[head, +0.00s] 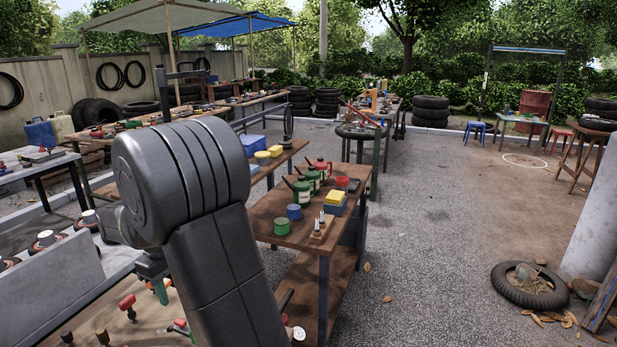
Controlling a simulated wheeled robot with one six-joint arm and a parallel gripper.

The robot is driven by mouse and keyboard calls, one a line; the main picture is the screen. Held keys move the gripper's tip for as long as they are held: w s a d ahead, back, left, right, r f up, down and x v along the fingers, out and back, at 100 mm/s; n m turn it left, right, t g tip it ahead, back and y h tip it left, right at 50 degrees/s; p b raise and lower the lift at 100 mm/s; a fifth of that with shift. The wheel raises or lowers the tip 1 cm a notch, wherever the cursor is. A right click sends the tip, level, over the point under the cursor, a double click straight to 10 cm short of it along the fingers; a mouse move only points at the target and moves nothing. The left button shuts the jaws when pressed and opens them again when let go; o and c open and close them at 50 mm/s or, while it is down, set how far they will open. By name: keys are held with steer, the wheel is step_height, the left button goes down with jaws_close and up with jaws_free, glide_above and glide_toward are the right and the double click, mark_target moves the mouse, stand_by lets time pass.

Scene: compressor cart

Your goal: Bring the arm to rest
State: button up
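My dark grey arm (200,200) rises from the bottom of the head view and bends over at its elbow, left of centre. Its forearm runs away behind the thick joint, so most of it is hidden. A dark part that looks like my gripper (152,266) shows just left of the upper arm, low over a tan work surface. A green piece (160,290) is directly below it. I cannot tell whether it is held or only behind. The fingertips are not clear.
Handled tools, including a red-topped one (127,304), are on the tan surface (125,328) close below. A wooden table (290,240) with cans and bottles stands close to the right of my arm. Open gravel (430,230) lies farther right, with a tyre (530,287) there.

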step_height(320, 180, down, 9)
steer(key=shift+r, duration=0.1)
stand_by(0.5)
step_height(320, 180, up, 14)
step_height(320, 180, down, 14)
steer(key=shift+f, duration=0.1)
steer(key=m, duration=0.3)
steer(key=shift+m, duration=0.4)
steer(key=m, duration=0.4)
steer(key=shift+m, duration=0.4)
steer(key=m, duration=0.4)
steer(key=shift+m, duration=0.3)
steer(key=m, duration=0.4)
steer(key=shift+p, duration=0.35)
